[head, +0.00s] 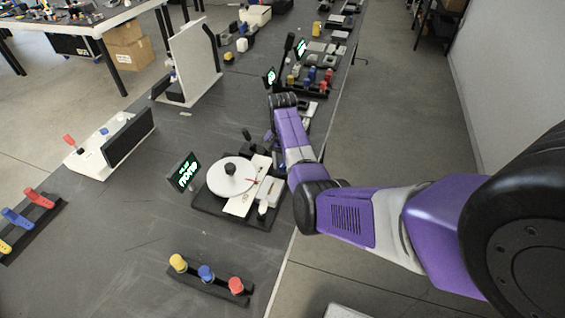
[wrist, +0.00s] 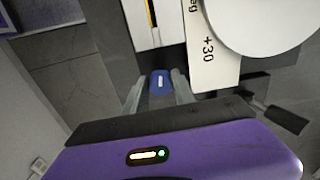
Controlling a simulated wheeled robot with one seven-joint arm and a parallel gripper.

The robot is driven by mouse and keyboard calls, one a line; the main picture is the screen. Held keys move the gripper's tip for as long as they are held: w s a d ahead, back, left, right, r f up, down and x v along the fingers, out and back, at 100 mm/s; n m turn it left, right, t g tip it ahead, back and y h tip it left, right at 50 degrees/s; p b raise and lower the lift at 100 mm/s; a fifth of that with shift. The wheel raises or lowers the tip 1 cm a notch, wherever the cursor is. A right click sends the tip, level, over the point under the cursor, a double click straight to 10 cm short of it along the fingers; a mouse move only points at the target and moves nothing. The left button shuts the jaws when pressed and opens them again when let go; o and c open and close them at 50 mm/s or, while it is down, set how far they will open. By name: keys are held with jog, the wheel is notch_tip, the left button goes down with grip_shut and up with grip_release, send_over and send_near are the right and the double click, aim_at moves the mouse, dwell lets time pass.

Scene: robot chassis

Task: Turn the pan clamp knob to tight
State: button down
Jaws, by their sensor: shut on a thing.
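A small blue knob (wrist: 161,80) with a white line shows in the wrist view, beside the white scale plate (wrist: 209,50) marked "+30". The white line runs roughly up and down in the picture. My gripper (wrist: 159,91) is shut on the blue knob, with one finger on each side of it. In the head view the white round disc (head: 229,178) with a black knob on top sits on a black base; the arm hides the blue knob there.
A small display (head: 184,172) with green text stands left of the disc; its words are hard to read. A black lever (wrist: 274,111) lies right of my gripper. A strip with yellow, blue and red knobs (head: 206,274) lies in front.

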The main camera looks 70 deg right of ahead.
aim_at(282, 164)
jog(key=m, duration=0.4)
jog(key=shift+w+m, duration=0.1)
jog(key=shift+m, duration=0.2)
jog(key=shift+d+m, duration=0.15)
jog(key=shift+m, duration=2.45)
jog(key=c, duration=1)
grip_release()
jog(key=shift+r, duration=3.95)
